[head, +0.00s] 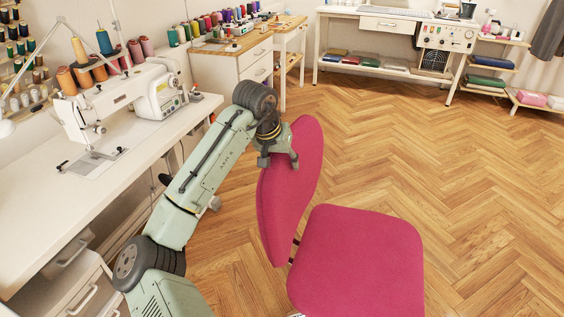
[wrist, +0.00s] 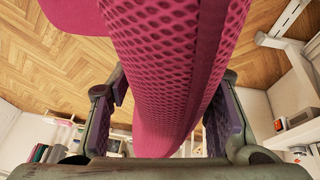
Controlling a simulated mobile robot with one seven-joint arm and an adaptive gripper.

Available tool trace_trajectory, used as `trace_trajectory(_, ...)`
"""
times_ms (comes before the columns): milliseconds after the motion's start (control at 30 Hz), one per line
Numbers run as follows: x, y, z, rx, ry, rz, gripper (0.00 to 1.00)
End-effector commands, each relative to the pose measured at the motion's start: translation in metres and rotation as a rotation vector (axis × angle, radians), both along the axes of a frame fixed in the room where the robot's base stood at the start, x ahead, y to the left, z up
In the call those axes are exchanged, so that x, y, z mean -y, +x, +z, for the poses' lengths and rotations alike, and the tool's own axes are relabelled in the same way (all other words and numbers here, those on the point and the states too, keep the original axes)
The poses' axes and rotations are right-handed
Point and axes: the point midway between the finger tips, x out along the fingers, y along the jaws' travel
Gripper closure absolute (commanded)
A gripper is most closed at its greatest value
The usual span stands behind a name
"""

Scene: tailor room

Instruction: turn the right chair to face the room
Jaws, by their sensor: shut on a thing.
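The pink chair stands on the wood floor, with its backrest (head: 284,205) on the left and its seat (head: 357,262) on the right in the head view. The seat side points right, toward the open floor and away from the sewing table. My gripper (head: 279,160) is at the upper part of the backrest, with a finger on each side of it. In the wrist view the backrest (wrist: 165,60) runs between the two fingers of my gripper (wrist: 165,115), and a bit of the seat shows at the top left. The chair's base is mostly hidden below the frame.
A white sewing table (head: 60,205) with a sewing machine (head: 105,100) stands close on the left. A drawer cabinet (head: 232,65) with thread spools is behind it. A white workbench (head: 398,25) stands at the back. The floor (head: 450,170) right of the chair is clear.

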Motion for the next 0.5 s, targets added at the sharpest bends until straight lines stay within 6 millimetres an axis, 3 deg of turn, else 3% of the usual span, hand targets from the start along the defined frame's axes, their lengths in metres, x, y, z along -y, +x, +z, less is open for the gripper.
trace_trajectory(300,-0.0003,0.0001,0.0,0.001,0.0,0.001,0.34)
trace_trajectory(500,-0.0001,0.0,0.0001,0.001,0.0,0.001,0.34)
